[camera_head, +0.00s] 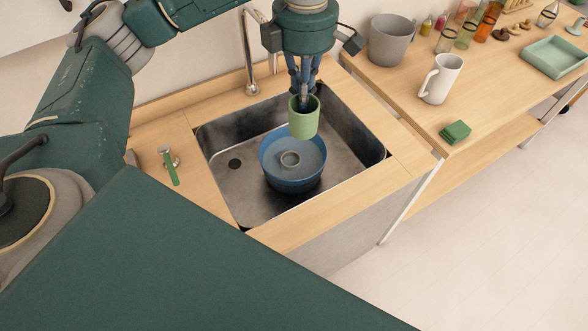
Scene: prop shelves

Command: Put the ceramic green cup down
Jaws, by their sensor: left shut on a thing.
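A green ceramic cup (304,121) hangs above the sink, upright as far as I can see. My left gripper (304,100) points straight down and is shut on the cup at its rim. Part of the fingers is hidden inside the cup. Below the cup, a blue round bowl-like thing (276,179) with a raised ring in its middle stands in the metal sink (225,186). The cup overlaps its far edge in the picture; I see no contact between them. My right gripper is not in view.
A faucet (248,60) stands behind the sink. A green-handled brush (168,165) lies on the left counter. The right table holds a white mug (440,79), grey bucket (391,40), green sponge (455,132), green tray (553,57) and several bottles. The table's near middle has bare room.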

